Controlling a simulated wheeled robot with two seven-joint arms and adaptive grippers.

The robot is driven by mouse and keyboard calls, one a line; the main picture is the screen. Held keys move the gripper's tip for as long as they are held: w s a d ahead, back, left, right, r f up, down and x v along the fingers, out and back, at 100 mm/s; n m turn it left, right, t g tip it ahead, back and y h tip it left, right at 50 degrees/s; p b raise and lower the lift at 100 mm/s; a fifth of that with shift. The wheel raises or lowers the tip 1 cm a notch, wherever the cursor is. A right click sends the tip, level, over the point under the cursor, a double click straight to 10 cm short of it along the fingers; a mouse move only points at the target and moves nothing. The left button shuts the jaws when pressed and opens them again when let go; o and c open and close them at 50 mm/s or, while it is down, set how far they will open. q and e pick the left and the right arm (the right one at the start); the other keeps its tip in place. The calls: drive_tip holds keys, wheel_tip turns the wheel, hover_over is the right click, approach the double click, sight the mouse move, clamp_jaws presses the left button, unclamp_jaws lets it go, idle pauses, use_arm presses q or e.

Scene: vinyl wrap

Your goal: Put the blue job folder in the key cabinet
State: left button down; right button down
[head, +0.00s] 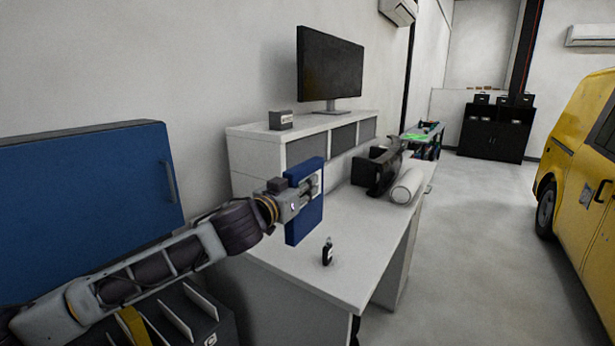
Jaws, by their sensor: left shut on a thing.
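The blue job folder (303,228) is held upright in the air above the white desk. My left gripper (308,192) is shut on it, and the gripper's fingers cover part of its face. A blue-fronted cabinet (85,200) with a grey vertical handle stands at the left, behind my left arm; it looks like the key cabinet, and its front appears shut. The folder is well to the right of this cabinet and apart from it. My right gripper is out of view.
A black key fob (328,251) stands on the white desk (300,270). A white roll (406,187) and a dark device (377,172) lie farther back. A monitor (330,65) stands on the raised shelf. A dark divided organizer (190,310) is below my arm. A yellow van (580,165) is at right.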

use_arm(q)
drive_tip(key=shift+s+a+r+n+t+y, duration=0.8)
drive_tip(key=shift+s+a+r+n+y, duration=0.55)
drive_tip(key=shift+a+r, duration=4.15)
drive_tip(key=a+f+n+t+y, duration=0.1)
drive_tip(key=a+f+y, duration=0.2)
drive_tip(key=f, duration=0.7)
drive_tip(key=a+f+n+y, duration=0.2)
drive_tip(key=a+f, duration=0.2)
drive_tip(key=f, duration=0.7)
drive_tip(key=s+a+f, duration=0.1)
drive_tip(key=s+f, duration=0.3)
drive_tip(key=f, duration=0.6)
drive_tip(key=s+a+f+y, duration=0.1)
drive_tip(key=s+f, duration=0.4)
drive_tip(key=f, duration=0.6)
drive_tip(key=s+a+f, duration=0.1)
drive_tip(key=s+f, duration=0.3)
drive_tip(key=f, duration=0.6)
drive_tip(key=shift+s+f, duration=0.15)
drive_tip(key=shift+s, duration=0.1)
drive_tip(key=shift+n+y, duration=0.25)
